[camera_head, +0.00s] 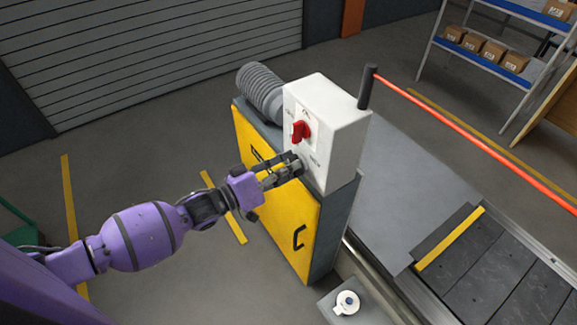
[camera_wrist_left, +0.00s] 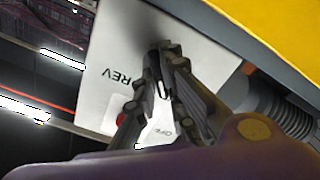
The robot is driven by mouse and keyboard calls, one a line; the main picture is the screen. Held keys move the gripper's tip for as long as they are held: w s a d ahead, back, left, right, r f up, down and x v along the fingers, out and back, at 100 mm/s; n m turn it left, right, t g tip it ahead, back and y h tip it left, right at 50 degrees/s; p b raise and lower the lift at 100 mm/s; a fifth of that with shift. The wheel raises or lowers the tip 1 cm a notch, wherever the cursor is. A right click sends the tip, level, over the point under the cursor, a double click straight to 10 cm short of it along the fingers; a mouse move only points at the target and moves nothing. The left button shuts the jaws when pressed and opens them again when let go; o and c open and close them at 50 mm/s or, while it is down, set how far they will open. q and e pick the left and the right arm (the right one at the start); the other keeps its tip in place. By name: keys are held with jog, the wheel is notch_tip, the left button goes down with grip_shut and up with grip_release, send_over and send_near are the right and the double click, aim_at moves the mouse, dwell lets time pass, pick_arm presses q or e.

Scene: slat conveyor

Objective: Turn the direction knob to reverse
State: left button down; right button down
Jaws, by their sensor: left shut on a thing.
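The white control box (camera_head: 337,115) stands on the yellow and grey cabinet, with a red switch (camera_head: 300,131) on its front plate. My left gripper (camera_head: 297,165) is at the lower part of this front, below the red switch, its fingers shut on the direction knob. The fingers hide nearly all of the knob, so its pointing direction cannot be told. In the left wrist view the fingertips (camera_wrist_left: 162,48) meet at the white panel (camera_wrist_left: 112,45), beside the letters REV. A bit of the red switch (camera_wrist_left: 120,118) shows there. My right gripper is not in view.
The yellow cabinet door (camera_head: 285,228) has a black handle. A dark post (camera_head: 367,87) with a red bar stands at the box's right, above the slat conveyor (camera_head: 480,260). A small grey pedestal with a white round part (camera_head: 346,302) is in front.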

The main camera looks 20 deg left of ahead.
pick_arm(q)
jog(key=shift+s+d+m+p, duration=0.15)
jog(key=shift+m+p, duration=0.25)
jog(key=shift+m, duration=3.5)
jog(key=shift+s+d+m+p, duration=0.15)
jog(key=shift+m+p, duration=0.2)
jog(key=shift+m, duration=3.55)
jog(key=shift+w, duration=0.1)
jog(key=c, duration=1.8)
grip_release()
